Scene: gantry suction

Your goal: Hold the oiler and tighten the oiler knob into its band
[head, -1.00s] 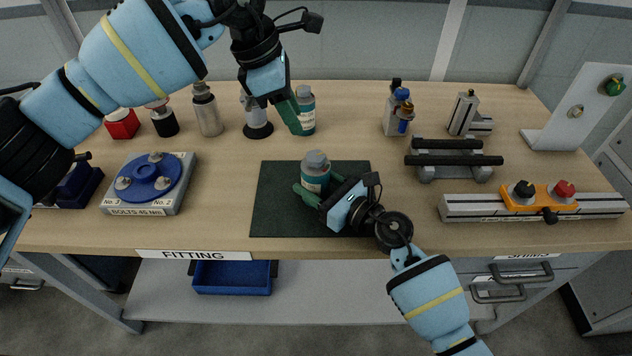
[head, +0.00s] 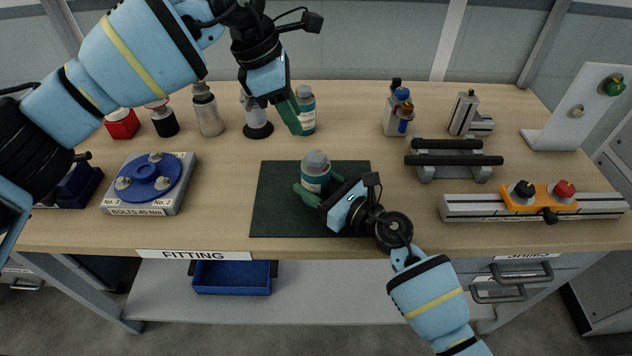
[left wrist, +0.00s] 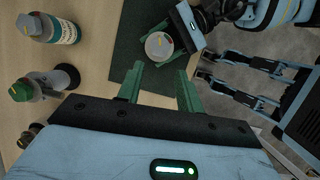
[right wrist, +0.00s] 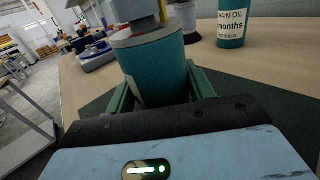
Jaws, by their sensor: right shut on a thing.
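The oiler (head: 316,182), teal with a grey round knob on top (head: 315,160), stands upright over the dark green mat. My right gripper (head: 318,190) is shut on its body from the front right. In the right wrist view the oiler (right wrist: 158,72) fills the space between the fingers, with a reddish band (right wrist: 148,36) under the knob. The left wrist view shows the knob (left wrist: 160,46) from above, with a yellowish mark on it. My left gripper (head: 290,114) is raised behind and left of the oiler. In the left wrist view its fingers (left wrist: 158,92) are apart and empty.
A similar teal bottle (head: 306,117) stands behind the mat (head: 275,215), near my left gripper in the head view. Several bottles line the back left. A bolt plate (head: 148,205) sits left, a black-barred stand (head: 452,172) and a rail (head: 475,206) right.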

